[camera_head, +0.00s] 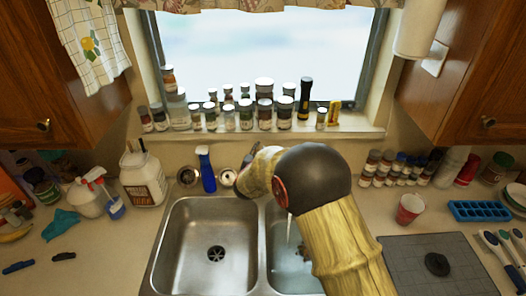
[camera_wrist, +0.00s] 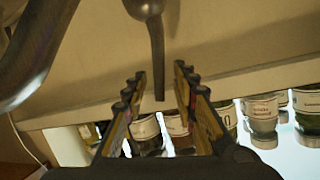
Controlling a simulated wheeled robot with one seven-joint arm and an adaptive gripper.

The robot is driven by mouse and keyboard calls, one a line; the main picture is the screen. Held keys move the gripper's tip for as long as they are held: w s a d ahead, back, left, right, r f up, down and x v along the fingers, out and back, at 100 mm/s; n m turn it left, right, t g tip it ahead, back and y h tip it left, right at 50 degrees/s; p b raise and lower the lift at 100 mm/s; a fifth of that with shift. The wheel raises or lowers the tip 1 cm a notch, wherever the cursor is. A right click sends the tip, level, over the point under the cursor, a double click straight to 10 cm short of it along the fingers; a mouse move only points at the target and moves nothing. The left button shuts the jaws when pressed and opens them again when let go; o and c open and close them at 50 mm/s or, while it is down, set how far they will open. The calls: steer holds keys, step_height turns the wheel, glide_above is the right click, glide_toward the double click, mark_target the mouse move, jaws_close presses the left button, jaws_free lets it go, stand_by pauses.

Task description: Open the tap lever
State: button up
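The tap lever (camera_wrist: 155,45) is a dark metal rod that widens at its base near the top of the wrist view. Its thin end points down the picture between the two fingers of my gripper (camera_wrist: 160,72). The fingers are spread, with a visible gap on each side of the rod. A curved metal pipe (camera_wrist: 35,45), apparently the tap spout, shows at the left. In the head view my arm hides the tap and most of my gripper. A thin pale streak (camera_head: 289,228), like running water, falls into the right basin (camera_head: 288,262).
A blue spray bottle (camera_head: 207,172) stands behind the left basin (camera_head: 208,235). Several jars (camera_head: 264,112) line the windowsill, and jars also show beyond my fingers in the wrist view. A white jug (camera_head: 143,180) stands left; a red cup (camera_head: 410,208) stands right.

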steer(key=v, duration=1.1)
